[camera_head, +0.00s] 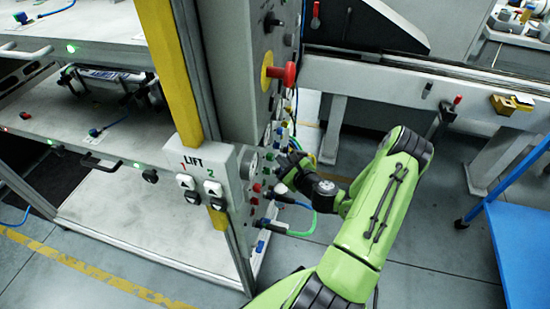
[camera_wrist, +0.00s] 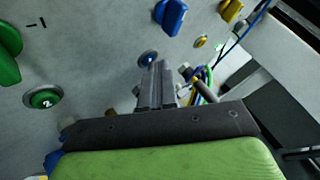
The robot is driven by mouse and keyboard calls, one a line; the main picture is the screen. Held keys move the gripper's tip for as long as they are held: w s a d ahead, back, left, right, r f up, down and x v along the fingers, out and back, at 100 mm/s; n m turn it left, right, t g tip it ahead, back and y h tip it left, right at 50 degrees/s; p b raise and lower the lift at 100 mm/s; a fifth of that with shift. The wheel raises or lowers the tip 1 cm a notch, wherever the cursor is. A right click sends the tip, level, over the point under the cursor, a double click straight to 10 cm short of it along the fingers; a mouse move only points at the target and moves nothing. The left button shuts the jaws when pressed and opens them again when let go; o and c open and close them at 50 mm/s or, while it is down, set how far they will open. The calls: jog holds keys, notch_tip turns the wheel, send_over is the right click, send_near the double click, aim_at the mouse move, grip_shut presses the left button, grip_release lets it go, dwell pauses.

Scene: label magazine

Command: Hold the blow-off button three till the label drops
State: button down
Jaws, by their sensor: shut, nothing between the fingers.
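My gripper (camera_wrist: 158,68) is shut and empty, its fingers pointing at the grey control panel (camera_wrist: 95,45). In the wrist view a round blue button (camera_wrist: 148,58) in a metal ring sits right at the fingertips, partly behind them. I cannot read a number on it, nor tell whether the fingertips touch or press it. No label can be made out.
A blue knob (camera_wrist: 172,16), a green knob (camera_wrist: 6,55) and a small yellow button (camera_wrist: 201,42) stick out around the fingers. Coloured hoses (camera_head: 300,215) hang beside the panel. A red mushroom knob (camera_head: 289,74) is above. A blue cart (camera_head: 520,240) stands at right.

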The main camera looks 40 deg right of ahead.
jog(key=shift+s, duration=0.1)
jog(key=shift+s+d, duration=0.45)
jog(key=shift+s, duration=0.1)
jog(key=s+d, duration=0.1)
jog(key=s, duration=0.1)
jog(key=s+d, duration=0.2)
